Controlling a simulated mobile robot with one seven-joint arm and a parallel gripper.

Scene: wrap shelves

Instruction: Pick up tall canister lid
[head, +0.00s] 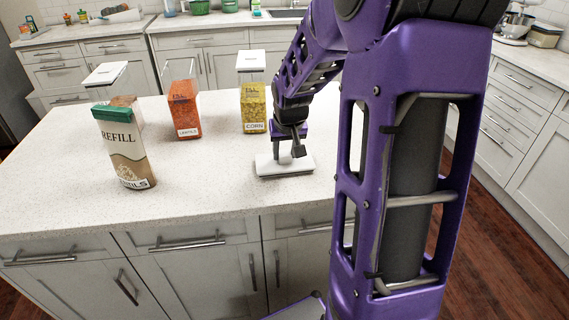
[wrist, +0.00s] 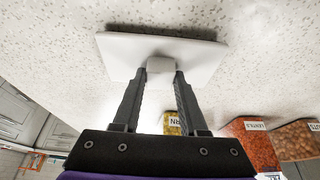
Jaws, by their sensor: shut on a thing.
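The white rectangular lid (head: 268,168) is at the right part of the island counter, in front of the corn canister. In the wrist view, the lid (wrist: 118,52) shows flat, with a small square knob (wrist: 160,64) in its middle. My gripper (head: 292,151) is above the lid, fingers pointing down. In the wrist view, my gripper (wrist: 160,73) is shut on the knob, one finger on each side. The lid is at or just above the counter; I cannot tell whether it touches.
A lentils canister (head: 184,108) without a white lid and a white-lidded corn canister (head: 255,108) stand behind. A brown refill bag (head: 125,150) with a green top stands left, before another white-lidded canister (head: 107,75). The counter (head: 215,180) is clear between bag and lid.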

